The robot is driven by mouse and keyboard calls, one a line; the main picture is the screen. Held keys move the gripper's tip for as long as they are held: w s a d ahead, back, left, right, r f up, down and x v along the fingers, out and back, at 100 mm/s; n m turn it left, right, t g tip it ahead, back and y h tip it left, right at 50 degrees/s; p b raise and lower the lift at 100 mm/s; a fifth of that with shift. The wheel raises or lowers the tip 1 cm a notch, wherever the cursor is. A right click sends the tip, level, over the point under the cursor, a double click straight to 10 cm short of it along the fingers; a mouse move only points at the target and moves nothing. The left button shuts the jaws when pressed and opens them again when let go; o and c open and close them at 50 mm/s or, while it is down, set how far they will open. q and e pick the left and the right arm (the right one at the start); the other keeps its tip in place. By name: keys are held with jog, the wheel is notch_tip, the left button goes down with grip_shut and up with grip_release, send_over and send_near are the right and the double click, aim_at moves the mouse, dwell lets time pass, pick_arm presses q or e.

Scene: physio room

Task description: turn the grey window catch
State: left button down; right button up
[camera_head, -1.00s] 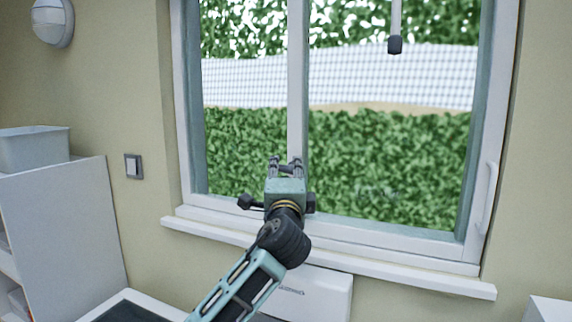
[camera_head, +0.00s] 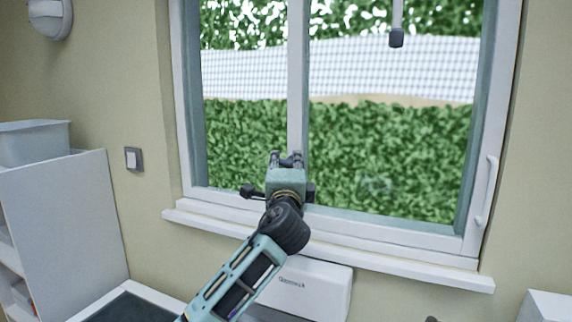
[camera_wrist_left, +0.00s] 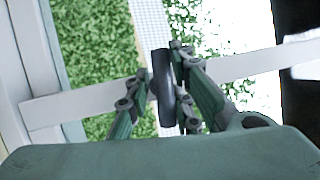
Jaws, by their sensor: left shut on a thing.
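The grey window catch (camera_wrist_left: 163,88) is a dark bar at the white middle post (camera_wrist_left: 237,68) of the window. In the left wrist view it runs crosswise to the post. My left gripper (camera_wrist_left: 160,88) is shut on it, with one finger on each side. In the head view my left gripper (camera_head: 287,158) is at the lower part of the middle post (camera_head: 298,90); its fingers and body mostly hide the catch there. My right gripper is not in view.
A white sill (camera_head: 375,258) runs below the window, with a white box-like unit (camera_head: 318,288) under it. A light switch (camera_head: 133,159) is on the wall at left. A white shelf unit (camera_head: 60,210) bearing a pale bin (camera_head: 35,143) stands at far left. A white handle (camera_head: 487,190) is on the right window frame.

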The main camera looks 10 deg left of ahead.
pick_arm(q)
jog(key=shift+s+r+n+g, duration=0.1)
jog(key=shift+r+n+g, duration=0.3)
jog(key=shift+n, duration=0.4)
jog(key=c, duration=1.7)
grip_release()
jog(key=shift+d+f, duration=0.1)
jog(key=shift+s+d+f, duration=0.15)
jog(key=shift+s+f, duration=0.05)
jog(key=shift+s, duration=0.35)
jog(key=v, duration=1.1)
jog(key=shift+f, duration=0.1)
